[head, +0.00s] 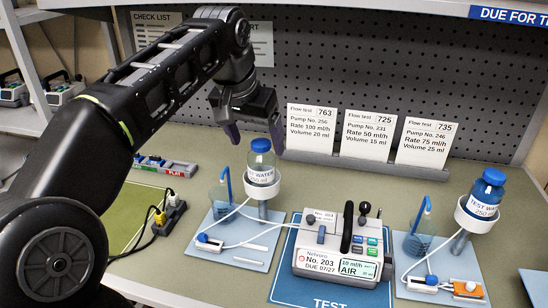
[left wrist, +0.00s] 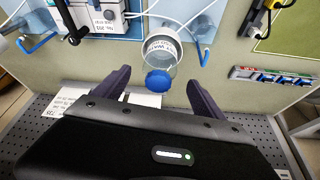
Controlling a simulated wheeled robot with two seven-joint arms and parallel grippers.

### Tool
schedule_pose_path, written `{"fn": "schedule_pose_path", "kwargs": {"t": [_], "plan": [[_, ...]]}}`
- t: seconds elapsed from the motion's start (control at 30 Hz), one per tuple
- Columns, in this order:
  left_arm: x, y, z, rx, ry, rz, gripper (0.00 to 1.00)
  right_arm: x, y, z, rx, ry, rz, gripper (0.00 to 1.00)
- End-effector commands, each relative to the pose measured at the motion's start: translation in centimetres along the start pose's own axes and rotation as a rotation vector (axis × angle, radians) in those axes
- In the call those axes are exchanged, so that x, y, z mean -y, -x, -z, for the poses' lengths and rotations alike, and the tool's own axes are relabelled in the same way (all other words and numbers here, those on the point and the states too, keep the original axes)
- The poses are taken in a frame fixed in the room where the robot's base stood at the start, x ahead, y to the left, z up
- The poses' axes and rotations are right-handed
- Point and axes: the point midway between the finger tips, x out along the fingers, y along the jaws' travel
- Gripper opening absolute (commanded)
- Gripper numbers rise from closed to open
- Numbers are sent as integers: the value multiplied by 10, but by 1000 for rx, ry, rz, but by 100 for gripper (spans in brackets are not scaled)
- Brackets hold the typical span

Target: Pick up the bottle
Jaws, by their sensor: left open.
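A clear bottle with a blue cap and a white "TEST WATER" label (head: 261,163) stands upright in a white ring holder (head: 263,190) on a post, left of the pump. My left gripper (head: 253,135) is open and empty just above it, fingers pointing down. In the left wrist view the bottle's blue cap (left wrist: 159,82) shows between the two spread fingers, apart from both. A second bottle of the same kind (head: 487,192) stands in another ring holder (head: 476,217) at the right. My right gripper is not in view.
An infusion pump (head: 343,250) sits on a blue mat (head: 283,283) between the two stands, with thin tubes around it. A power strip with plugs (head: 169,213) lies at the left.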

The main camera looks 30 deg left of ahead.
Motion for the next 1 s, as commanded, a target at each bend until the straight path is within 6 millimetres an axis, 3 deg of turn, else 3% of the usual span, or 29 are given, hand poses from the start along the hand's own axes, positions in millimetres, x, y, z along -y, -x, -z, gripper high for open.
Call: {"fn": "schedule_pose_path", "kwargs": {"t": [0.27, 0.5, 0.87, 1.0], "plan": [[0, -2, 0, 1, 0, 0, 81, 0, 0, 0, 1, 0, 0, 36], [0, -24, 0, 2, -1, -1, 81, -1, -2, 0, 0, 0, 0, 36], [0, -28, 0, 1, 0, -1, 81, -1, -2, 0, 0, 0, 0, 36], [0, -43, -1, 4, 0, -1, 81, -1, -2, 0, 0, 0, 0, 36]]}}
